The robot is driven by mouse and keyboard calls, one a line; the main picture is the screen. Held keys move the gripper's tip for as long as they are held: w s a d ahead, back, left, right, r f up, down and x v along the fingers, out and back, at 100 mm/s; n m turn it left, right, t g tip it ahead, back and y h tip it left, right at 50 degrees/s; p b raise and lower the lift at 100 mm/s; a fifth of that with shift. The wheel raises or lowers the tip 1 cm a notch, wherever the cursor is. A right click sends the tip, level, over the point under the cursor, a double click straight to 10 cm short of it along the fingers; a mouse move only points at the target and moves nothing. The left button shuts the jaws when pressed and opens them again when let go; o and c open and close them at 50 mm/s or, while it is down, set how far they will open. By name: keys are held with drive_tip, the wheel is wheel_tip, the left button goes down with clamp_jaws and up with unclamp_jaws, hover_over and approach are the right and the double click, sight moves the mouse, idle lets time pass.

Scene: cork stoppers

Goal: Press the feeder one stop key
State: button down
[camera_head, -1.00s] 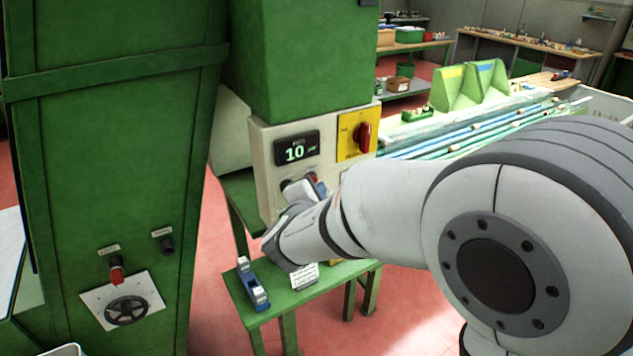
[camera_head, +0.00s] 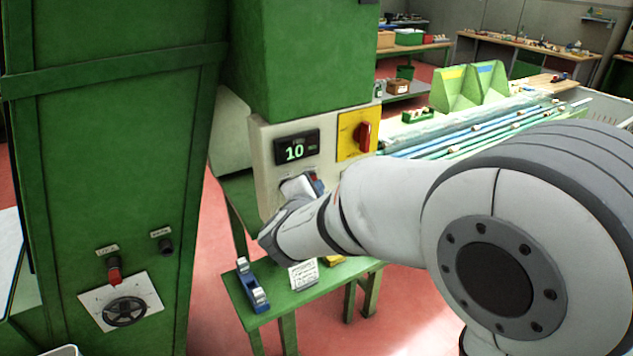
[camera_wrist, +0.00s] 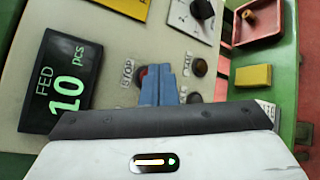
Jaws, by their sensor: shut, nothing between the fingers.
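The feeder panel (camera_head: 268,180) is cream, with a display (camera_head: 296,149) showing 10. In the wrist view the display (camera_wrist: 62,82) reads "FED 10 pcs". A red key (camera_wrist: 141,73) beside the label "STOP" is partly hidden behind my fingers. My gripper (camera_wrist: 159,74) is shut and empty, with its blue-grey fingers over the right side of the red key. I cannot tell whether they touch it. In the head view my gripper (camera_head: 318,182) is close to the panel below the display, and my wrist hides much of that area.
Dark round controls (camera_wrist: 199,67) sit right of my fingers. A yellow plate with a red rotary switch (camera_head: 362,136) is on the panel's upper right. A green bench below holds a blue tape dispenser (camera_head: 252,287) and a white card (camera_head: 303,275). A green cabinet (camera_head: 110,170) stands left.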

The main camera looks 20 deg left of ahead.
drive_tip(key=shift+w+a, duration=0.25)
drive_tip(key=shift+a, duration=0.05)
idle(0.5)
drive_tip(key=shift+b, duration=0.35)
drive_tip(key=shift+s+d+b, duration=0.55)
drive_tip(key=shift+d+b, duration=0.05)
drive_tip(key=shift+d, duration=0.05)
drive_tip(key=s+d+b, duration=0.2)
drive_tip(key=s+d, duration=0.1)
drive_tip(key=shift+s+d, duration=0.1)
drive_tip(key=shift+d, duration=0.3)
idle(0.5)
